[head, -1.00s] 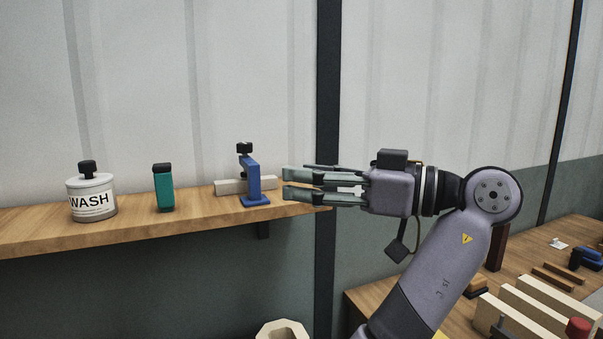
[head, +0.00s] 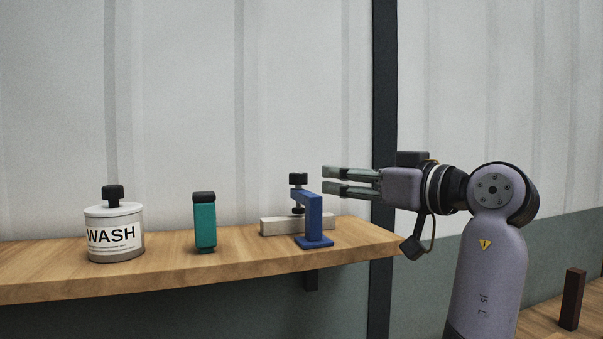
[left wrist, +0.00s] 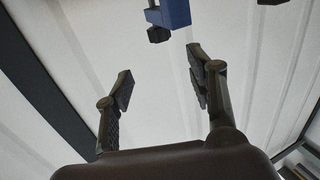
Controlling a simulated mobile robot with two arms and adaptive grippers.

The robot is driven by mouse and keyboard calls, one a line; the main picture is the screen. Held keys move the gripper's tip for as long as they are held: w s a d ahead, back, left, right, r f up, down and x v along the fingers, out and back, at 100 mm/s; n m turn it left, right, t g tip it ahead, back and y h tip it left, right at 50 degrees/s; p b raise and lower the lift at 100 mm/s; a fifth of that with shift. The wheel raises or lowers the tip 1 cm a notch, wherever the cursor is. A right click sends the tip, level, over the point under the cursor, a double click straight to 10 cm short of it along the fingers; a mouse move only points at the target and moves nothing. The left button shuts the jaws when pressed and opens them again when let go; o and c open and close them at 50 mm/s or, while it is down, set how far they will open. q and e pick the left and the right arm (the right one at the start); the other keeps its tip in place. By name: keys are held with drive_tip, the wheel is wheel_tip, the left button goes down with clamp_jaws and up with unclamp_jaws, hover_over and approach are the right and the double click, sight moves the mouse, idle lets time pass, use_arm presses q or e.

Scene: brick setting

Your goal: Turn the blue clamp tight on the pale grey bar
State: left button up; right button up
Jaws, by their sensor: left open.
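The blue clamp (head: 314,220) stands upright on the wooden shelf. Its black screw knob (head: 298,180) is on top, and its screw points down over the pale grey bar (head: 280,227). The bar lies across the shelf, partly hidden by the clamp. My left gripper (head: 324,178) is open and empty, just right of the knob and at about its height, fingers pointing left. In the left wrist view the clamp (left wrist: 175,13) and its knob (left wrist: 158,34) show at the top, beyond the open fingers (left wrist: 160,82). My right gripper is not in view.
Left of the clamp stand a teal bottle with a dark cap (head: 204,226) and a white jar labelled WASH (head: 114,236). The shelf (head: 160,268) ends right of the clamp. A dark post (head: 384,120) runs up the wall behind my gripper.

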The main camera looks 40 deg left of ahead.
sight(304, 174)
use_arm(q)
drive_tip(key=a, duration=0.4)
drive_tip(key=w+a+p, duration=0.1)
drive_tip(key=a, duration=0.7)
drive_tip(key=shift+w+a+p, duration=0.2)
drive_tip(key=shift+p, duration=0.2)
drive_tip(key=shift+a, duration=0.35)
drive_tip(key=shift+w+a, duration=0.1)
drive_tip(key=shift+a, duration=0.15)
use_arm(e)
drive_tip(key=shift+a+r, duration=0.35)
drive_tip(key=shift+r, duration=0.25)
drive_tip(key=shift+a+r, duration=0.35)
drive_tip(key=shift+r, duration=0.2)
use_arm(q)
drive_tip(key=shift+c, duration=0.3)
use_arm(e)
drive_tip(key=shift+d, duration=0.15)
use_arm(q)
drive_tip(key=c, duration=1.1)
